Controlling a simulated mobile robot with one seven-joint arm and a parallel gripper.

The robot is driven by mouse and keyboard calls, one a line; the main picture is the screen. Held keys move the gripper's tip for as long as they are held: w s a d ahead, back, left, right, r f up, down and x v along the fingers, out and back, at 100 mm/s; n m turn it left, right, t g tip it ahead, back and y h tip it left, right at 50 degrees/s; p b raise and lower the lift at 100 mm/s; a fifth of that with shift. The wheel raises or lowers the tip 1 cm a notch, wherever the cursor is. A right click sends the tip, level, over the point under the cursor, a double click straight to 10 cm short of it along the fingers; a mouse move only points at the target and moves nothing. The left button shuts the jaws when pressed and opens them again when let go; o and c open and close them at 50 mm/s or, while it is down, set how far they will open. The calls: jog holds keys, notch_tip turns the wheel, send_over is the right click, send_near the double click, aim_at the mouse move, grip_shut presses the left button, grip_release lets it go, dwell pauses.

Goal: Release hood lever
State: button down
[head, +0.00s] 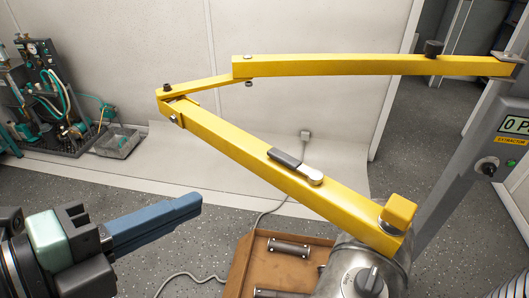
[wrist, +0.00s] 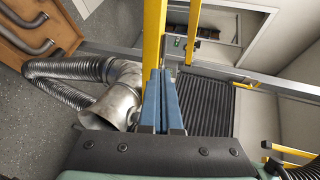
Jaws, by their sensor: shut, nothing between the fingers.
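A lever with a dark grip (head: 285,157) and a pale metal end (head: 310,174) lies along the top of the lower yellow arm (head: 235,150) in the head view. The metal hood (head: 335,262) hangs at that arm's lower right end and carries a round dial with a dark knob (head: 370,281). The hood also shows in the wrist view (wrist: 121,92), left of the fingers. My gripper (head: 196,203) has blue fingers, shut and empty, left of the lever and apart from it. In the wrist view my fingertips (wrist: 161,74) overlap the yellow bars; the lever cannot be made out there.
An upper yellow arm (head: 370,65) runs to a grey post (head: 455,160) at right. A brown tray (head: 243,268) with metal pipe pieces sits below the hood. A ribbed hose (wrist: 65,68) joins the hood. Equipment (head: 50,100) stands at back left. Speckled floor is open at left.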

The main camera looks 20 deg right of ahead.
aim_at(280, 159)
jog(key=shift+s, duration=0.1)
jog(key=p+x, duration=0.1)
jog(key=x, duration=0.3)
jog(key=p+x, duration=0.2)
jog(key=x, duration=0.2)
jog(key=r+p+x, duration=0.1)
jog(key=x, duration=0.4)
jog(key=shift+w+d+p, duration=0.2)
jog(key=shift+d+p, duration=0.05)
jog(key=shift+p, duration=0.05)
jog(key=shift+w+d, duration=0.15)
jog(key=shift+d, duration=0.15)
jog(key=shift+f, duration=0.1)
